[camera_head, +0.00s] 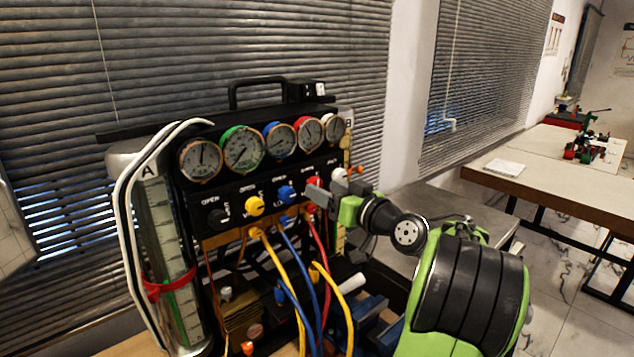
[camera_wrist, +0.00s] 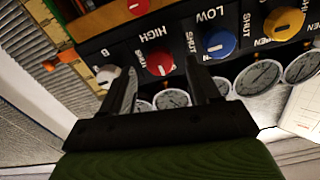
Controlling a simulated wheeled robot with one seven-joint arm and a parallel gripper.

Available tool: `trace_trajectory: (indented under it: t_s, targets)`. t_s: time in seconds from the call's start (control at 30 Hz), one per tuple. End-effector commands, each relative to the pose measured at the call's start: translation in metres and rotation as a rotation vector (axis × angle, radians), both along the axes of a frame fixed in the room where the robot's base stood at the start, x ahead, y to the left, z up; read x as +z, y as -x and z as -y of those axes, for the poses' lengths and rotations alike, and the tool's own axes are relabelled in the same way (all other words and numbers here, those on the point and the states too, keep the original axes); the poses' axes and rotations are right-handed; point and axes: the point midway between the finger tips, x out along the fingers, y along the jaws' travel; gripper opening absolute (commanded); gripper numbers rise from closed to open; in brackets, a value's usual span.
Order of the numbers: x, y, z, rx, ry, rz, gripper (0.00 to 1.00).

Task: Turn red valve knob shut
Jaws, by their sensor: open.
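My gripper (camera_head: 317,194) is in front of the panel at this knob. In the wrist view my gripper (camera_wrist: 161,68) is open, one finger on each side of the red knob. I cannot tell whether either finger touches it.
The blue knob (camera_head: 286,193), yellow knob (camera_head: 254,206) and white knob (camera_head: 338,174) share the panel row. Several round gauges (camera_head: 242,147) sit above. Yellow, blue and red hoses (camera_head: 318,240) hang below.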

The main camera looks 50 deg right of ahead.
Motion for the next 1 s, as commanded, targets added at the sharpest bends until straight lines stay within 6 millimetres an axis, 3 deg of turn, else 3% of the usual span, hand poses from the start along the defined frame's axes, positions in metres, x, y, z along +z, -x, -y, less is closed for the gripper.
trace_trajectory:
  t_s: [0.1,0.2,0.5,0.87,1.0]
  targets:
    - [0.001,-0.024,0.002,0.004,-0.002,0.001,0.61]
    - [0.001,-0.034,0.004,0.0,0.0,0.0,0.61]
    - [0.0,-0.039,0.004,-0.001,-0.001,0.001,0.61]
    - [0.0,-0.038,0.004,-0.001,-0.001,0.0,0.06]
    - [0.0,-0.038,0.004,-0.001,-0.005,0.0,0.05]
